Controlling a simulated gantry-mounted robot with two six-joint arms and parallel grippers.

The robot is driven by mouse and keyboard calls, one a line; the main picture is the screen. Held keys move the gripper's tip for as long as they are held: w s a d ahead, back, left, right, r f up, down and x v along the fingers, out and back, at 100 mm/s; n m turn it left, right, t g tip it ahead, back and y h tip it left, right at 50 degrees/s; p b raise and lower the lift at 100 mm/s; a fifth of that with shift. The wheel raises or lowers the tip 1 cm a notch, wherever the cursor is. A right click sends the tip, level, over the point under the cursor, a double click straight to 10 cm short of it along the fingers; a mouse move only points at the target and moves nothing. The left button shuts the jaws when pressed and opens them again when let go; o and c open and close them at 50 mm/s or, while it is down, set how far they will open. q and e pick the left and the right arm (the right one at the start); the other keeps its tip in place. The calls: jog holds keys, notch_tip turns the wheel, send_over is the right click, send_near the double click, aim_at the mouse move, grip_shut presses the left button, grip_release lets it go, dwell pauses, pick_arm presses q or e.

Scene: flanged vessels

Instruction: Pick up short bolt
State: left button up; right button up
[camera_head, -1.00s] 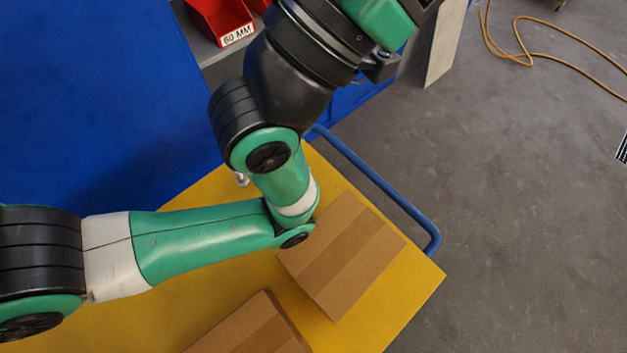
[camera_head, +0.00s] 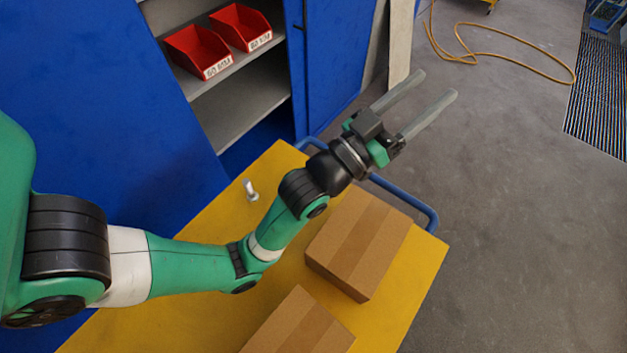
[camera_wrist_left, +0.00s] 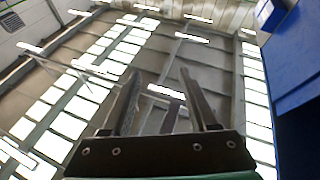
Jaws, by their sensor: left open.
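A small metallic bolt (camera_head: 251,190) sits on the yellow cart top, near its edge by the blue cabinet. Whether it is the short bolt I cannot tell for sure. My left gripper (camera_head: 428,88) is open and empty, past the cart's far edge and away from the bolt, its fingers pointing to the upper right. In the left wrist view my left gripper (camera_wrist_left: 165,95) shows two spread fingers with nothing between them, facing the ceiling windows. My right gripper is not in view.
The yellow cart (camera_head: 210,300) carries two cardboard boxes, one near the far end (camera_head: 360,245) and one in front (camera_head: 300,325). A blue handle rail (camera_head: 405,195) edges it. Two red bins, one on the left (camera_head: 198,52) and one on the right (camera_head: 240,27), stand on the blue cabinet's shelf.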

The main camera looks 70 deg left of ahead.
pick_arm(q)
jog(key=s+a+f+n+g+y+p, duration=0.1)
jog(key=s+a+f+g+p, duration=0.2)
jog(key=f, duration=0.7)
jog(key=s+a+f+g+y+p, duration=0.1)
jog(key=s+a+f+g, duration=0.25)
jog(key=f, duration=0.55)
jog(key=s+f+g, duration=0.1)
jog(key=s+f, duration=0.3)
jog(key=s+f+g+p, duration=0.1)
jog(key=s+f, duration=0.3)
jog(key=s, duration=0.1)
jog(key=s+a+f+n+g, duration=0.1)
jog(key=s+f+g, duration=0.1)
jog(key=s+f, duration=0.2)
jog(key=shift+s+f+p, duration=0.15)
jog(key=shift+p, duration=0.25)
jog(key=x, duration=0.6)
jog(key=shift+w+a, duration=0.2)
jog(key=shift+w, duration=0.15)
jog(key=b+x, duration=0.1)
jog(key=x, duration=0.4)
grip_shut()
